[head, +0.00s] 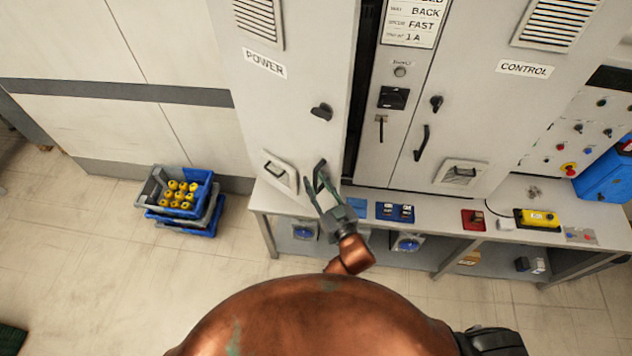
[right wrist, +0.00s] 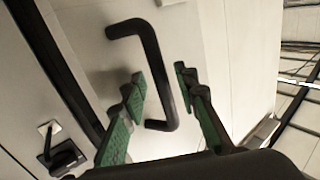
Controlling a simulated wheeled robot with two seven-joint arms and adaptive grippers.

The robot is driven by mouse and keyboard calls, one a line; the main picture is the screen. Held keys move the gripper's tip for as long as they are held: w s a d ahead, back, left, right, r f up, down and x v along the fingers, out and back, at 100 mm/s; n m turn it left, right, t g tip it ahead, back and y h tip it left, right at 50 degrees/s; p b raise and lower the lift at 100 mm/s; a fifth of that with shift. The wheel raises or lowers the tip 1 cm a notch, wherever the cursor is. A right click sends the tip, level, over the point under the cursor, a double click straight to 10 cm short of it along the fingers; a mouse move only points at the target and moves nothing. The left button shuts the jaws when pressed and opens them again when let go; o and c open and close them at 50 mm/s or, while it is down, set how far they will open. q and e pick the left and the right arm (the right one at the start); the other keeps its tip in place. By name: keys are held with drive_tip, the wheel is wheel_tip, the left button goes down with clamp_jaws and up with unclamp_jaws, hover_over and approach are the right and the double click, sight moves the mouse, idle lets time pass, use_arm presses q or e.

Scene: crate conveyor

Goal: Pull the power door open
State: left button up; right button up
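The power door (head: 290,110) is the pale cabinet door under the POWER label (head: 264,62). A dark gap runs along its right edge, so it looks slightly ajar. Its black bar handle (right wrist: 150,62) shows in the right wrist view; in the head view the handle (head: 320,166) is partly covered by my gripper. My right gripper (head: 321,188) is at the handle. Its green-padded fingers are apart, with the handle's near end between them in the right wrist view (right wrist: 162,88). I cannot tell whether either finger touches it. My left gripper is not in view.
A workbench (head: 440,208) with blue, red and yellow devices stands below the cabinets. The control door (head: 480,110) is to the right. Stacked crates (head: 185,215) with yellow items stand on the floor at left. Floor between crates and bench is clear. A black knob (head: 322,112) sits above the handle.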

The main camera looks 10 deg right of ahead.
drive_tip(key=shift+a, duration=0.15)
drive_tip(key=shift+s, duration=0.1)
drive_tip(key=v, duration=1.1)
drive_tip(key=shift+s, duration=0.35)
drive_tip(key=shift+c, duration=0.3)
